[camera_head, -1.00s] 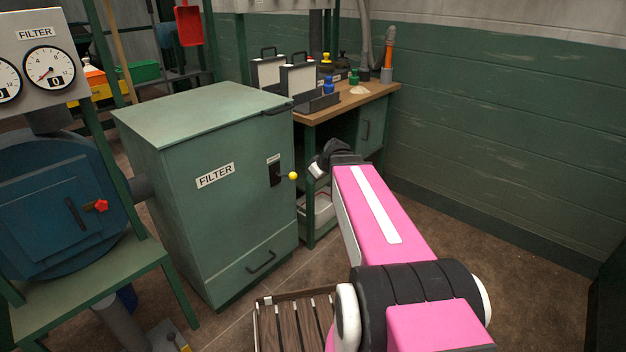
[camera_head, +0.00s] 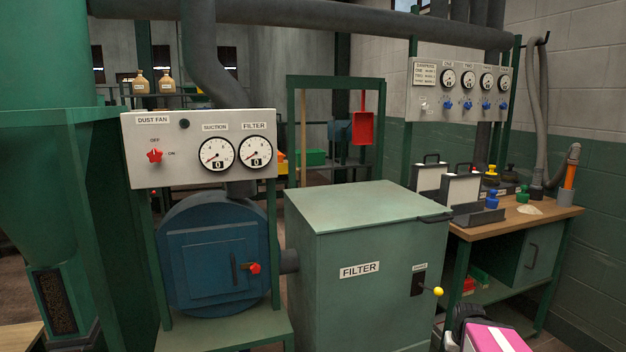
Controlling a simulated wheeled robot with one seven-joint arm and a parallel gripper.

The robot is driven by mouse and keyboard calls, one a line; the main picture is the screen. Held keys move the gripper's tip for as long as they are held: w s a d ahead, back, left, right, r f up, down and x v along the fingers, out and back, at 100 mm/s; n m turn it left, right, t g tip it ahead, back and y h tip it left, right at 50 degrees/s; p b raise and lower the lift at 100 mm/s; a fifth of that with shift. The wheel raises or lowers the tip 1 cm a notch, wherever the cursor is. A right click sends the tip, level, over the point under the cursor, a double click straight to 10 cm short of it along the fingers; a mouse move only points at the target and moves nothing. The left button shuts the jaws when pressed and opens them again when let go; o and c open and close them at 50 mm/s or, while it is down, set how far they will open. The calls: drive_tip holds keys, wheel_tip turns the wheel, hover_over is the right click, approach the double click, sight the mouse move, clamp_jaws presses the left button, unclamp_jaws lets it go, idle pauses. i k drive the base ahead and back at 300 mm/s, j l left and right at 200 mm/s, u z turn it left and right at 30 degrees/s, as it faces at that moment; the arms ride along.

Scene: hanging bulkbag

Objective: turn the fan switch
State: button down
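The fan switch (camera_head: 155,156) is a red star-shaped knob on the grey panel (camera_head: 195,183) labelled DUST FAN, at the left. Which mark the knob points to is too small to tell. The suction gauge (camera_head: 217,153) and filter gauge (camera_head: 255,153) on the same panel each show 0. My gripper (camera_head: 464,316) shows only as a dark end on my pink arm at the bottom right, far from the switch and low beside the filter cabinet. Its fingers cannot be made out.
The green filter cabinet (camera_head: 330,245) with a yellow-tipped lever (camera_head: 438,291) stands between my arm and the panel. A blue round housing (camera_head: 215,225) with a red knob sits below the panel. A workbench (camera_head: 515,222) with cases and bottles stands at the right.

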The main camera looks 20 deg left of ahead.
sight(155, 155)
drive_tip(key=u, duration=2)
